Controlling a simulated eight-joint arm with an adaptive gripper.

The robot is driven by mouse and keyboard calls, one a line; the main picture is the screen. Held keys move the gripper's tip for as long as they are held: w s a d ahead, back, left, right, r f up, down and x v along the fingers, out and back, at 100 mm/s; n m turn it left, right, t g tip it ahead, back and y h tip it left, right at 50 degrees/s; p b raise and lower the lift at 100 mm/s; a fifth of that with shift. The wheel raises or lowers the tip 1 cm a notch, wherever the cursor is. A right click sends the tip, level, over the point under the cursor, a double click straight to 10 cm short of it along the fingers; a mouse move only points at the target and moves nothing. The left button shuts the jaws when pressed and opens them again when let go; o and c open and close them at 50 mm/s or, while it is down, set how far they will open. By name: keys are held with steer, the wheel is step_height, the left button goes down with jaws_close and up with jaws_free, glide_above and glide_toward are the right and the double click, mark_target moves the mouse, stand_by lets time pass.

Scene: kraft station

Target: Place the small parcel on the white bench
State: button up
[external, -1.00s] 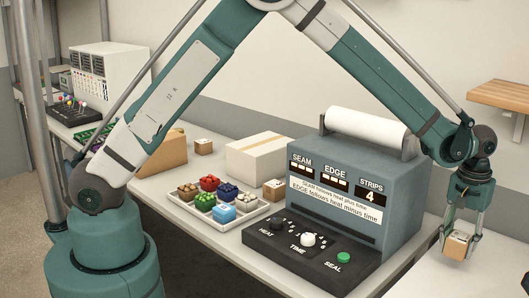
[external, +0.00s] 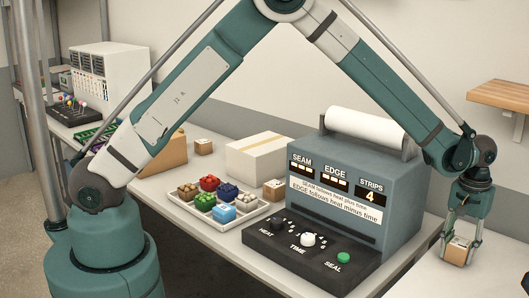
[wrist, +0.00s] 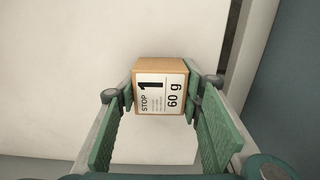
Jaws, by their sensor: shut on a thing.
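A small brown parcel (external: 458,251) with a white label is between the fingers of my gripper (external: 459,246) at the right of the external view. In the wrist view the small parcel (wrist: 161,88) shows a label reading "STOP 1" and "60 g". My gripper (wrist: 161,98) is shut on it, a green pad on each side. Below it lies a white surface, the white bench (wrist: 60,70). I cannot tell whether the parcel's underside touches that surface.
The grey sealing machine (external: 345,190) with knobs and a green button stands left of my gripper. A tray (external: 245,219) of small coloured items, a large carton (external: 262,157) and other small boxes are further left. A wooden shelf (external: 500,95) is on the wall. A dark gap (wrist: 236,50) borders the white surface.

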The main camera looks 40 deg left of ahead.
mark_target(461, 243)
steer(key=shift+f, duration=0.3)
steer(key=o, duration=0.9)
steer(key=shift+r, duration=0.15)
steer(key=shift+r, duration=2.8)
